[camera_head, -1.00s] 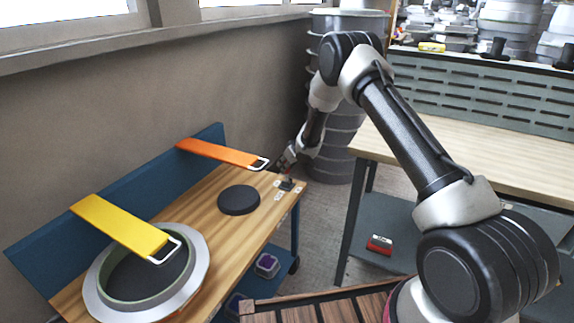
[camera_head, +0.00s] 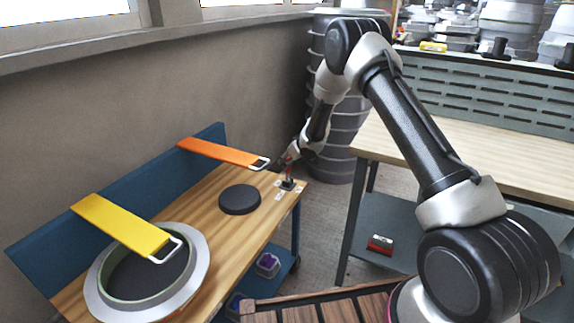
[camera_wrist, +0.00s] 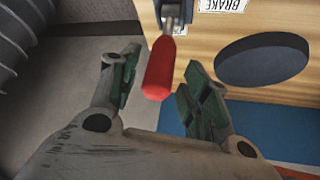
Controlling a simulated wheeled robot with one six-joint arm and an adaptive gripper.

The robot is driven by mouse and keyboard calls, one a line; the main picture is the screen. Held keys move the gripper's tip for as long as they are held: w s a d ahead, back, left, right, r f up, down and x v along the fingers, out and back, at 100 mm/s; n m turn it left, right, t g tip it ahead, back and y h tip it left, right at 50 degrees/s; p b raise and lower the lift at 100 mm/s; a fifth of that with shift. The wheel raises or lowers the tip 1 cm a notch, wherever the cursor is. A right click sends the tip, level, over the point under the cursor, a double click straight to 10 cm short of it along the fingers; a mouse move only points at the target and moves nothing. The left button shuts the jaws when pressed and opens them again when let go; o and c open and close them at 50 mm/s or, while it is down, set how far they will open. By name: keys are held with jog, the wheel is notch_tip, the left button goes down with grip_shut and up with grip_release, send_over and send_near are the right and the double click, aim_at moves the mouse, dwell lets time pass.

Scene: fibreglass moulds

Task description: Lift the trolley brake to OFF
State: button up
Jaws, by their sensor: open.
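The brake lever is a red rounded handle (camera_wrist: 160,68) on a metal shank at the corner of the wooden trolley top (camera_head: 228,223). In the wrist view a white label reading BRAKE (camera_wrist: 222,5) lies beside its mount. In the head view the small dark brake mount (camera_head: 288,184) sits at the trolley's far right corner. My gripper (camera_wrist: 157,75) is open, with its green-padded fingers on either side of the red handle and gaps visible at both sides. In the head view my gripper (camera_head: 281,163) is just above the mount. Any OFF marking is unreadable.
A black disc (camera_head: 239,199) lies near the brake. An orange strap (camera_head: 215,151) and a yellow strap (camera_head: 120,225) reach over the trolley from its blue back panel. A round mould (camera_head: 100,294) stands at the near end. A workbench (camera_head: 460,150) is to the right.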

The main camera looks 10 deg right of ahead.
jog(key=v, duration=0.9)
jog(key=shift+r, duration=0.1)
jog(key=s+d+r+m+h, duration=0.1)
jog(key=s+d+r, duration=0.1)
jog(key=d+r, duration=0.3)
jog(key=s+d+r+m+t+h, duration=0.1)
jog(key=s+d+r, duration=0.15)
jog(key=r, duration=0.45)
jog(key=s+d+r+m+h, duration=0.1)
jog(key=s+d+r+h, duration=0.1)
jog(key=d+r, duration=0.35)
jog(key=s+d+r+m+h, duration=0.1)
jog(key=s+d+r, duration=0.2)
jog(key=s+r, duration=0.3)
jog(key=s+d+r+m, duration=0.1)
jog(key=s+d+r, duration=0.1)
jog(key=s+r, duration=0.45)
jog(key=s+f+m+g+y, duration=0.1)
jog(key=s+g, duration=0.2)
jog(key=s, duration=2.7)
jog(key=shift+s+a, duration=0.25)
jog(key=shift+a, duration=0.15)
